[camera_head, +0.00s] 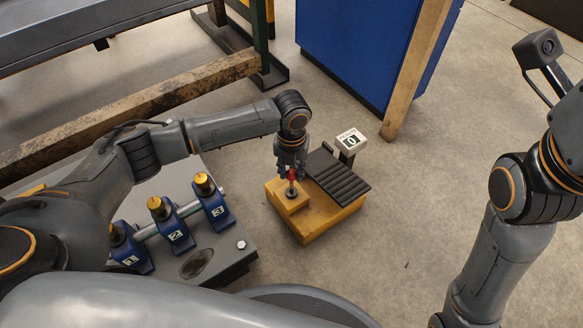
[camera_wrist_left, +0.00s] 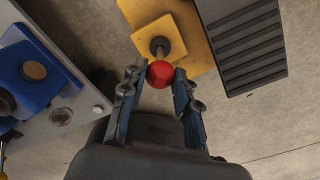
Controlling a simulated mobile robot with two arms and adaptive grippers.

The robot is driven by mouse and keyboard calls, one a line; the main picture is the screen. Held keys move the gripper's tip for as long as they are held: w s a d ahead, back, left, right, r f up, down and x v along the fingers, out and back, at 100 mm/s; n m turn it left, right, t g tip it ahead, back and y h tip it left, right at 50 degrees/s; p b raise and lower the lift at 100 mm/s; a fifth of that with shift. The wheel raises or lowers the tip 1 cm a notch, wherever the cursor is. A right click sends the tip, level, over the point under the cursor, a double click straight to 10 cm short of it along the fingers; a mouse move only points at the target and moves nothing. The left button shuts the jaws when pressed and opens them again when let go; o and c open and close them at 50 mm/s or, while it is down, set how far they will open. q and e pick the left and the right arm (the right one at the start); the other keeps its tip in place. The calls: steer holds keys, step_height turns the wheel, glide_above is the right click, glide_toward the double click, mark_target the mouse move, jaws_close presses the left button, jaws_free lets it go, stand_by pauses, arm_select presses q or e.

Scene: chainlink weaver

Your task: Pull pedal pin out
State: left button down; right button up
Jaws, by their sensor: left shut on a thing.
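The pedal pin is a red ball knob (camera_wrist_left: 160,74) on a short brass-coloured stem with a dark collar. It stands on the yellow block of the pedal base (camera_head: 318,224). The knob also shows in the head view (camera_head: 291,174). My left gripper (camera_head: 291,168) reaches down from above onto the pin. In the left wrist view its two fingertips (camera_wrist_left: 160,76) are on either side of the red knob, shut on it. The black ribbed pedal (camera_head: 340,178) lies beside the pin block. My right gripper is not in view; only the right arm shows.
A small sign marked 0 (camera_head: 350,140) stands behind the pedal. Blue blocks numbered 1, 2 (camera_head: 172,226) and 3 sit on a grey plate (camera_head: 232,258) at left. A blue cabinet (camera_head: 350,50) stands behind. The floor right of the pedal is clear.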

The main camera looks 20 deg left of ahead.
mark_target(291, 171)
arm_select(q)
steer(key=shift+r, duration=0.2)
steer(key=c, duration=1.3)
jaws_free()
steer(key=o, duration=0.3)
steer(key=shift+r, duration=0.15)
step_height(291, 171, up, 12)
